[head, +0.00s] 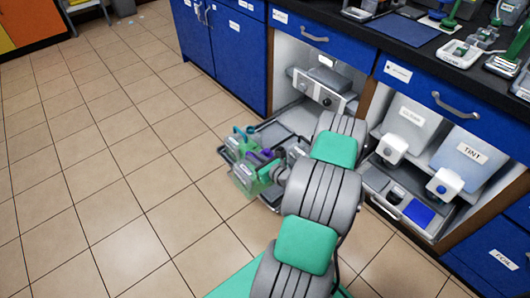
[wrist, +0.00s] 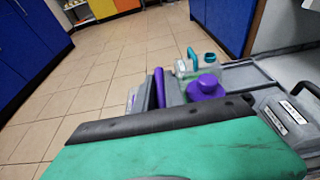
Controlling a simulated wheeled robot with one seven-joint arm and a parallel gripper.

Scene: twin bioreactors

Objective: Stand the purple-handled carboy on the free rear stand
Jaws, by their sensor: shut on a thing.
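The purple-handled carboy (head: 246,180) is at the front of the low pull-out tray in the head view, partly covered by my wrist. In the wrist view its purple cap (wrist: 205,88) and purple handle show just beyond my gripper's green and black body. My gripper (head: 277,168) is at the carboy and shut on it; the fingertips and exact grip are mostly hidden. A teal-handled carboy (head: 236,142) stands just behind it and also shows in the wrist view (wrist: 188,67). I cannot tell whether the purple-handled carboy is touching the tray. The rear stand is not clear.
The pull-out tray (head: 222,152) extends from an open cabinet bay with a grey instrument (head: 322,92). To the right, a second bay holds white-capped containers, one labelled TINT (head: 470,158). Blue cabinets (head: 228,50) line the back. The tiled floor at left is clear.

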